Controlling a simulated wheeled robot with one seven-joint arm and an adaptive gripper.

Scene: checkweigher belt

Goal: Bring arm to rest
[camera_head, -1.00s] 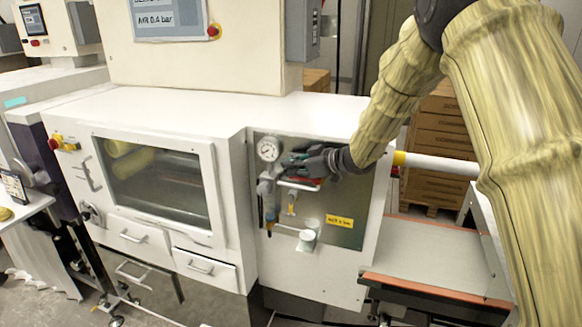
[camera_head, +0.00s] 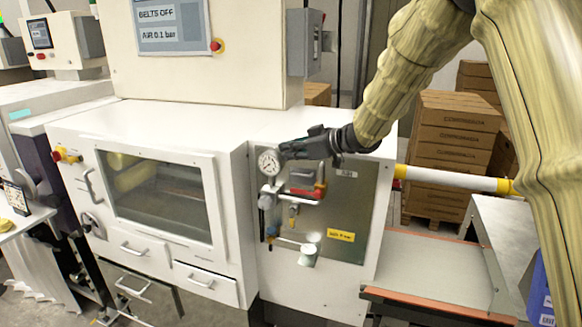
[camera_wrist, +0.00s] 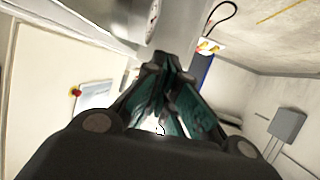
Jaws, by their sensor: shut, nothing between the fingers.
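My arm in its yellowish sleeve reaches in from the upper right in the head view. My gripper (camera_head: 292,149) is in front of the upper part of the air panel (camera_head: 343,222), just right of the round pressure gauge (camera_head: 268,162). In the wrist view my gripper (camera_wrist: 161,62) has its fingertips together with nothing between them, and the gauge (camera_wrist: 152,18) shows at the top. Below the gripper in the head view is a red valve handle (camera_head: 306,193). I cannot tell whether the fingers touch the gauge.
A display (camera_head: 170,26) reads "BELTS OFF" and "AIR 0.1 bar". The white machine (camera_head: 80,128) with a window fills the left. A conveyor belt (camera_head: 430,268) lies at the lower right, with stacked brown boxes (camera_head: 452,140) behind it. A grey box (camera_head: 305,42) is above the panel.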

